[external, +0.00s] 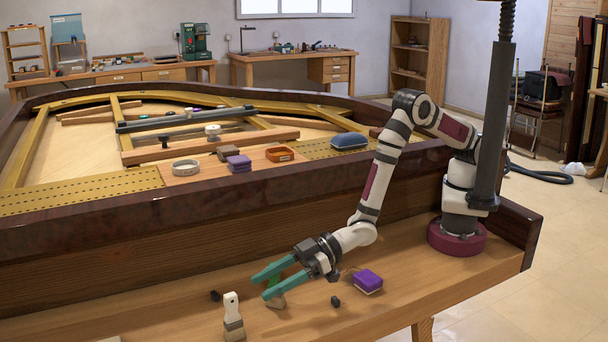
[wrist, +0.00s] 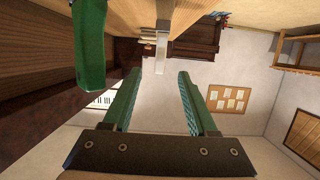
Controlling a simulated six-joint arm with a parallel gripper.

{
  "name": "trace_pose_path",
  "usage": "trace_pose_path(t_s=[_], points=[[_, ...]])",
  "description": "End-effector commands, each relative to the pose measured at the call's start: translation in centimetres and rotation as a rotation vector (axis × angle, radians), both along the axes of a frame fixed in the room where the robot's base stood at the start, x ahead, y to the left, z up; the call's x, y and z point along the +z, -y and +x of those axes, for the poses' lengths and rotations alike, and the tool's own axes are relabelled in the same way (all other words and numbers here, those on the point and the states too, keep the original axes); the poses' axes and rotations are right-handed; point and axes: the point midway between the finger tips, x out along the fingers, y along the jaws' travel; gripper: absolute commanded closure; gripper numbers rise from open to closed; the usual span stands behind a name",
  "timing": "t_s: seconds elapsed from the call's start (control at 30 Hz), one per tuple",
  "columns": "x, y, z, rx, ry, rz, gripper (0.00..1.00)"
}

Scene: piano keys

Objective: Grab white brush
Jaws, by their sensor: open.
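The white brush (external: 232,312) stands on the wooden ledge at the front, with its pale handle up and its grey-brown end down. My gripper (external: 259,287) is open, with two teal fingers pointing left, low over the ledge. The brush is to the left of and nearer the camera than the fingertips, and apart from them. In the wrist view, the open fingers (wrist: 160,74) have nothing between them. A pale upright thing that looks like the brush (wrist: 162,40) shows beyond the fingertips, roughly in line with the gap.
A purple block (external: 368,281) and small dark pieces (external: 335,301) lie on the ledge. The piano's dark rim (external: 150,225) rises behind.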

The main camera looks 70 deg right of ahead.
Motion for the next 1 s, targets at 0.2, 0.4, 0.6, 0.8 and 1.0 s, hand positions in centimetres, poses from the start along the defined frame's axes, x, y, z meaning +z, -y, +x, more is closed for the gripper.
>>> trace_pose_path(t_s=[0.2,0.4,0.6,0.8,1.0], points=[[-1.0,-2.2,2.3,-0.001,0.0,0.0,0.42],[-2.2,-4.2,4.1,-0.001,0.001,0.0,0.42],[-3.0,-6.0,5.8,0.0,-0.002,-0.001,0.42],[-3.0,-6.1,5.9,0.0,-0.001,-0.001,0.42],[-3.0,-6.0,5.9,0.0,-0.001,-0.001,0.78]])
